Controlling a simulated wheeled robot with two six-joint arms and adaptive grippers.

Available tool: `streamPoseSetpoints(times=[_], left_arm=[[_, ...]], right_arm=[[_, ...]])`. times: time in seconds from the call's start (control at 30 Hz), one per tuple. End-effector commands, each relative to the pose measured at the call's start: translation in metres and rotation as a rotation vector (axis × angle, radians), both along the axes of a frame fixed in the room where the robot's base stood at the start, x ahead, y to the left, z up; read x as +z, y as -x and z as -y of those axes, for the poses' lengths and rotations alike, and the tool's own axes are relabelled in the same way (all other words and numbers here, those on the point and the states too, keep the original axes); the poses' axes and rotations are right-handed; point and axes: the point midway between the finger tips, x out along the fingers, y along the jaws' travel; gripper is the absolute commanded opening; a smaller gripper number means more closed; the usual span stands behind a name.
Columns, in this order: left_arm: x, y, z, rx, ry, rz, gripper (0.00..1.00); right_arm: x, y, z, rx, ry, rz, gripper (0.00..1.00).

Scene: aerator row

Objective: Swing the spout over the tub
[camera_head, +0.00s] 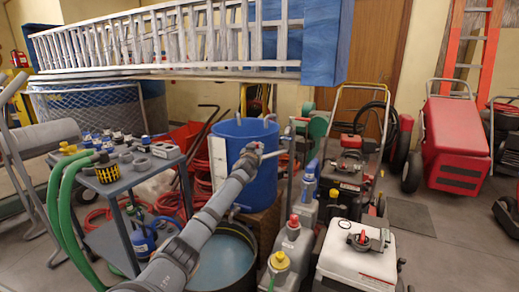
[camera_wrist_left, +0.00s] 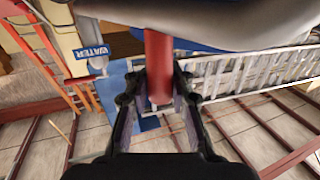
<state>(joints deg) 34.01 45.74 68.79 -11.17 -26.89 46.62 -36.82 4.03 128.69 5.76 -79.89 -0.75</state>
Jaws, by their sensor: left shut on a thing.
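My left gripper (camera_head: 255,151) is at the far end of the grey arm, in front of the right side of a tall blue tub (camera_head: 263,184). In the left wrist view its fingers (camera_wrist_left: 158,98) are closed around a red cylindrical grip (camera_wrist_left: 158,62). A thin grey pipe (camera_head: 291,165) stands upright just right of the blue tub, and a pale length runs from the gripper toward it. I cannot tell which part is the spout's outlet. A wide round tub (camera_head: 225,262) with a grey-blue inside stands low in front, partly hidden by my arm. My right gripper is not in view.
A grey cart (camera_head: 128,176) with fittings and green hoses stands at left. A ladder (camera_head: 160,40) lies behind. A blue WATER label (camera_wrist_left: 92,52) shows in the wrist view.

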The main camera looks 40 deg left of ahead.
Motion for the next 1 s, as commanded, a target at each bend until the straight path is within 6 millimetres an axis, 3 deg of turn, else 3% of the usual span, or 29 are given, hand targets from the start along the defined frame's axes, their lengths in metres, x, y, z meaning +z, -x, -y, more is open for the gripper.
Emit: streamPoseSetpoints(times=[0.63, 0.67, 0.83, 1.0], left_arm=[[-0.0029, 0.0009, -0.0062, 0.009, 0.0, -0.009, 0.0], [-0.0029, 0.0009, -0.0062, 0.009, 0.0, -0.009, 0.2], [-0.0023, 0.0005, -0.0055, 0.007, 0.0, -0.007, 0.43], [-0.0013, 0.0, -0.0044, 0.005, 0.001, -0.004, 0.44]], right_arm=[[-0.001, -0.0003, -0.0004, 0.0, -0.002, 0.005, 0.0], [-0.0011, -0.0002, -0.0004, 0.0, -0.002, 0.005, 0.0], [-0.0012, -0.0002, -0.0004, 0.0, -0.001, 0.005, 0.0], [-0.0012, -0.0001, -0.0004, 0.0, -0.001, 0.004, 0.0]])
